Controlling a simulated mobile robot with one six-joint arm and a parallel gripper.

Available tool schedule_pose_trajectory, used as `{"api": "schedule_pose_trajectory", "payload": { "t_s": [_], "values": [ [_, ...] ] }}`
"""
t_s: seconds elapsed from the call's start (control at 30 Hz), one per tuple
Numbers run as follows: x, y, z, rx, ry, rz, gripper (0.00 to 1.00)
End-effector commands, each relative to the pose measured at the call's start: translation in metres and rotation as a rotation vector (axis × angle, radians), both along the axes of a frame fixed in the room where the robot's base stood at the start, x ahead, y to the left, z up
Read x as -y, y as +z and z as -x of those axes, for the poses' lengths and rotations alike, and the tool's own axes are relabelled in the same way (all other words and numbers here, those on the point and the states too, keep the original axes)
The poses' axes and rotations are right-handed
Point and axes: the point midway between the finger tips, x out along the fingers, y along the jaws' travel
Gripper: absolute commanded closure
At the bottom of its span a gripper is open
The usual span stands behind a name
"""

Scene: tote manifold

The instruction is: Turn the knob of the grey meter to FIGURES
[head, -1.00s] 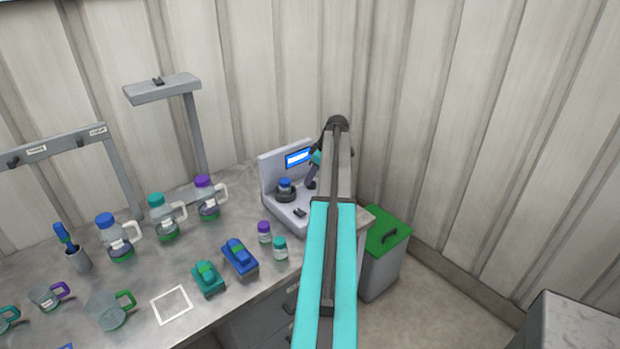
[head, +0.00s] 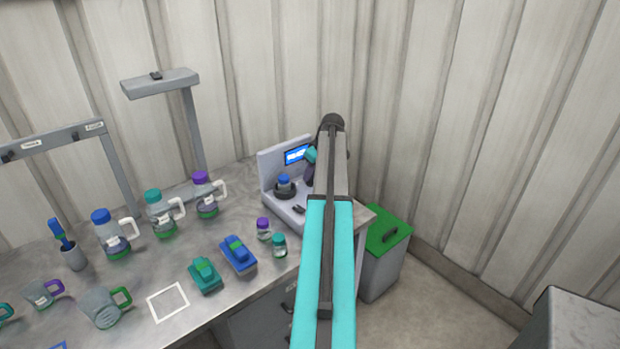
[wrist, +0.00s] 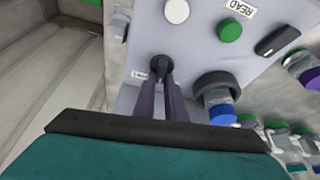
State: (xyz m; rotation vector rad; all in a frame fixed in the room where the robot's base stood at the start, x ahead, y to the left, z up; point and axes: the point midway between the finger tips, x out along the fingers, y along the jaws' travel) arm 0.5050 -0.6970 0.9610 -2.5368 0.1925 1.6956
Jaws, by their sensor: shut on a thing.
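The grey meter (head: 283,212) stands at the right end of the bench, with a lit blue screen (head: 296,154). In the wrist view its panel (wrist: 136,38) carries a small black round knob (wrist: 158,66). My gripper (wrist: 160,86) is shut on this knob, its two dark fingers on either side. It shows partly behind my arm in the head view (head: 309,175). A small white label (wrist: 139,74) sits beside the knob, too small to read. The fingers hide part of the knob, and I cannot tell where it points.
The panel also has a white button (wrist: 177,11), a green button (wrist: 229,30), a black switch (wrist: 278,40) and a READ label (wrist: 240,8). A blue-capped bottle (head: 284,181) sits in the meter's dark ring. Two small vials, purple-capped (head: 264,229) and teal-capped (head: 279,245), stand in front.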

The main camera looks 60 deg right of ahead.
Motion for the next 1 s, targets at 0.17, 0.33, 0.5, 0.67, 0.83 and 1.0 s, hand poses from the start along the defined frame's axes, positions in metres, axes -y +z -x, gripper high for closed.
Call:
{"api": "schedule_pose_trajectory", "payload": {
  "t_s": [0.17, 0.33, 0.5, 0.67, 0.83, 1.0],
  "values": [
    [-0.0007, -0.0011, -0.0004, 0.003, -0.15, 0.003, 1.0],
    [-0.0003, -0.0003, -0.0012, 0.004, -0.292, 0.003, 1.0],
    [0.0006, -0.0001, -0.0008, 0.004, -0.43, 0.002, 1.0],
    [0.0014, 0.0004, -0.001, 0.004, -0.543, 0.002, 1.0],
    [0.0018, 0.0008, -0.0008, 0.004, -0.633, 0.002, 1.0],
    [0.0024, 0.0011, -0.0005, 0.004, -0.686, 0.001, 1.0]
  ]
}}
